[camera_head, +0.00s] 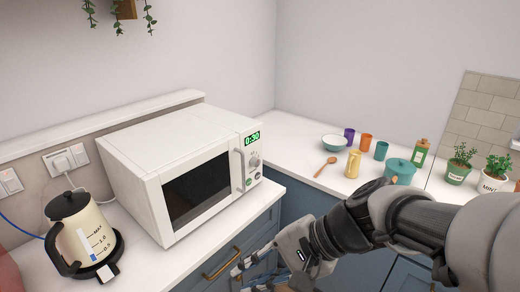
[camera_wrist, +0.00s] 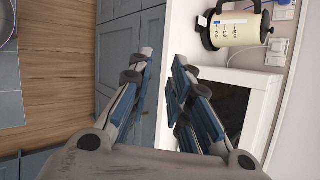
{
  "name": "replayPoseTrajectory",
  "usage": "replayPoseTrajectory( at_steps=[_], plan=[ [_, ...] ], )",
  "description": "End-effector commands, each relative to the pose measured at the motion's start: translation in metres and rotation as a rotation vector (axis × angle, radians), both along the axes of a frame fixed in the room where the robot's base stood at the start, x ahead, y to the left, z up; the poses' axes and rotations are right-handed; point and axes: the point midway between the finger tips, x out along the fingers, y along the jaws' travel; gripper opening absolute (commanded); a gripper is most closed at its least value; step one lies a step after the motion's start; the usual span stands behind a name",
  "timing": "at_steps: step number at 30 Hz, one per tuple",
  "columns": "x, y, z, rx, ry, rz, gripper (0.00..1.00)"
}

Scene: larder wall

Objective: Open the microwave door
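The white microwave (camera_head: 140,172) stands on the counter in the head view. Its door (camera_head: 197,188), with a dark window, is closed, and the vertical grey handle (camera_head: 240,170) is on the door's right side. The display reads 0:30. My gripper (camera_head: 243,272) is below and in front of the microwave, by the blue drawer front, apart from the handle. In the wrist view, my gripper (camera_wrist: 163,58) has its fingers apart with nothing between them. The microwave's white edge (camera_wrist: 262,110) and dark window show there behind the right finger, which hides part of it.
A cream kettle (camera_head: 85,235) stands left of the microwave. A brass drawer handle (camera_head: 221,263) is close to my gripper. Cups, a teal pot (camera_head: 399,171) and a white bowl (camera_head: 334,142) stand on the right counter. Open floor (camera_wrist: 50,75) shows in the wrist view.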

Motion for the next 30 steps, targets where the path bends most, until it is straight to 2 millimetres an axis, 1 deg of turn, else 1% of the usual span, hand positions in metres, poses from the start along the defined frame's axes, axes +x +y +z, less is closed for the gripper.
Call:
replayPoseTrajectory(
  at_steps=[1,2,3,5,6,7,8,9,11,12,15,18,22,26,30],
  plan=[
    [0.024,0.013,0.004,0.106,0.08,-0.072,0.18],
    [0.04,0.019,0.007,0.172,0.12,-0.121,0.18],
    [0.062,0.027,0.01,0.26,0.175,-0.186,0.18],
    [0.097,0.034,0.012,0.391,0.25,-0.289,0.18],
    [0.122,0.035,0.012,0.475,0.299,-0.361,0.18],
    [0.141,0.035,0.01,0.538,0.333,-0.416,0.18],
    [0.159,0.033,0.008,0.599,0.364,-0.471,0.18],
    [0.184,0.028,0.003,0.677,0.404,-0.544,0.18],
    [0.217,0.018,-0.007,0.784,0.452,-0.65,0.18],
    [0.237,0.009,-0.015,0.849,0.478,-0.717,0.18],
    [0.275,-0.014,-0.038,0.98,0.522,-0.861,0.18],
    [0.299,-0.033,-0.056,1.068,0.543,-0.962,0.18],
    [0.313,-0.046,-0.069,1.124,0.55,-1.027,0.18],
    [0.323,-0.043,-0.073,1.135,0.55,-1.039,0.18],
    [0.34,-0.026,-0.073,1.133,0.55,-1.036,0.18]
  ],
)
